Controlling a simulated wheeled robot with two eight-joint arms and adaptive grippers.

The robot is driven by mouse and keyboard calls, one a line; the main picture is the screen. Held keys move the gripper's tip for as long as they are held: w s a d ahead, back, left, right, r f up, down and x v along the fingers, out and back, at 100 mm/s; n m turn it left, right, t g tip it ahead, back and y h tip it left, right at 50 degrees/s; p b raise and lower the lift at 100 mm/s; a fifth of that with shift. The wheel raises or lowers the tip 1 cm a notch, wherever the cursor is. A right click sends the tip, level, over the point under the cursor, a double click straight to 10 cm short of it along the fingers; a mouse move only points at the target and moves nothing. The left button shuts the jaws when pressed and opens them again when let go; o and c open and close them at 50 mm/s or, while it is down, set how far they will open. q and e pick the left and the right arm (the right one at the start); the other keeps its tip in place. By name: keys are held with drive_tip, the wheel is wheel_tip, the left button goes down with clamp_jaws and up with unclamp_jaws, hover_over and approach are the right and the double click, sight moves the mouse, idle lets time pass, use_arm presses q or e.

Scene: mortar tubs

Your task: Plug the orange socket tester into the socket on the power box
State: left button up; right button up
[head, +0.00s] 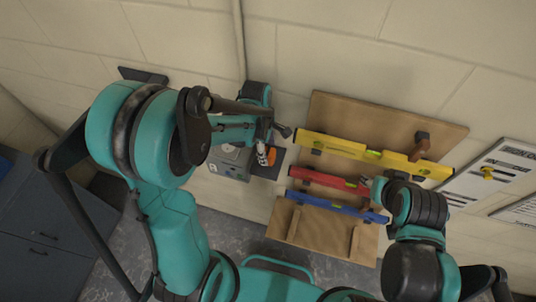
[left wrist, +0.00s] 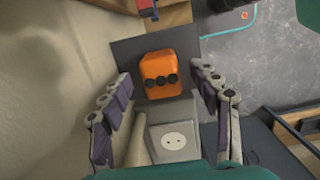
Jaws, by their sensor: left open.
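The orange socket tester (left wrist: 160,74) stands on a dark flat plate (left wrist: 128,50) and has a row of three dark round spots. My left gripper (left wrist: 161,76) is open, with one finger on each side of the tester; I cannot tell if they touch it. In the head view the left gripper (head: 264,140) partly hides the tester (head: 270,158). The grey power box (head: 230,163) stands just left of the tester. Its pale socket (left wrist: 174,141) shows two holes in the left wrist view. My right gripper (head: 368,187) is near the level rack, its fingers hard to make out.
A wooden board (head: 328,112) on the wall holds yellow (head: 345,148), red (head: 325,178) and blue (head: 325,204) spirit levels, right of the tester. Papers (head: 495,165) hang farther right. A dark cabinet (head: 45,235) stands at lower left.

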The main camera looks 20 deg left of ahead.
sight(268, 151)
use_arm(q)
drive_tip(key=shift+f, duration=0.55)
drive_tip(key=shift+s, duration=0.1)
use_arm(e)
drive_tip(key=shift+s, duration=0.1)
use_arm(q)
drive_tip(key=c, duration=1.2)
drive_tip(key=shift+o, duration=0.2)
drive_tip(key=shift+r, duration=0.1)
wheel_tip(268, 151, up, 10)
drive_tip(key=shift+f, duration=0.1)
use_arm(e)
drive_tip(key=shift+f, duration=0.1)
